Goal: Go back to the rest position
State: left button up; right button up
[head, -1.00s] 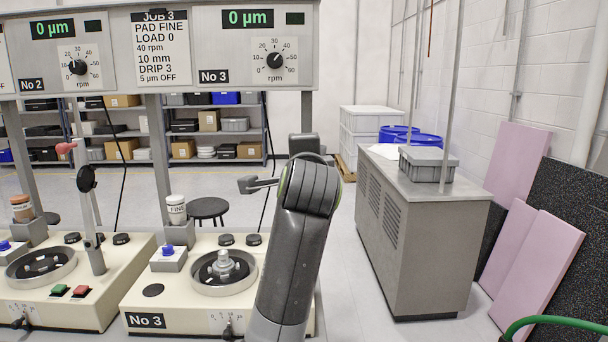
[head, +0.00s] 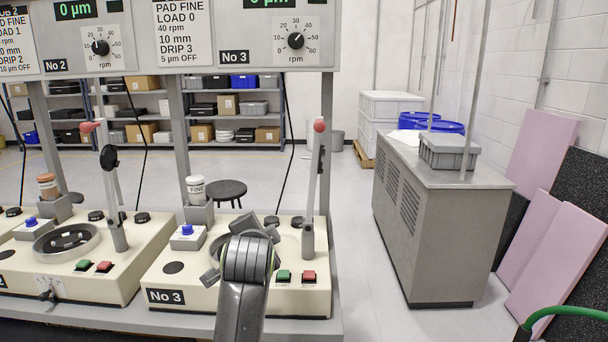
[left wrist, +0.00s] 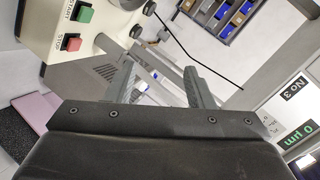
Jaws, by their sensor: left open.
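My left arm rises from the bottom middle of the head view, and its bulky wrist stands in front of the cream machine No 3 (head: 205,293). My left gripper shows in the left wrist view (left wrist: 162,85) with its two grey fingers apart and nothing between them. In the head view the wrist hides most of the gripper and much of the machine's round dish. The green button (head: 283,276) and red button (head: 309,277) show just right of the wrist. My right gripper is in neither view.
The upright lever (head: 309,200) with a red knob stands close right of my wrist. A white FINE pot (head: 196,190) sits behind it. Machine No 2 (head: 75,270) is at left. A grey cabinet (head: 440,220) stands right, with open floor (head: 365,285) between.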

pick_arm(q)
jog(key=s+a+f+n+g, duration=0.2)
jog(key=s+a+f, duration=0.35)
jog(key=f, duration=0.25)
jog(key=s+a+f+n+g+y, duration=0.1)
jog(key=s+a+f+n, duration=0.25)
jog(key=s+f, duration=0.35)
jog(key=s+a+f+n+g, duration=0.1)
jog(key=s+a+f+g, duration=0.1)
jog(key=s+a+f, duration=0.55)
jog(key=s+a+f+n+g, duration=0.2)
jog(key=s+f, duration=0.1)
jog(key=s, duration=0.5)
jog(key=s+a+f+n+g, duration=0.1)
jog(key=s+f+n, duration=0.15)
jog(key=s, duration=0.65)
jog(key=s+a+f+n+g, duration=0.15)
jog(key=s+f, duration=0.25)
jog(key=s, duration=0.4)
notch_tip(320, 180, down, 24)
jog(key=a+g, duration=0.2)
jog(key=s+d+f+g+h, duration=0.1)
jog(key=s+f, duration=1.3)
jog(key=f, duration=0.2)
jog(key=shift+s+d+f, duration=0.3)
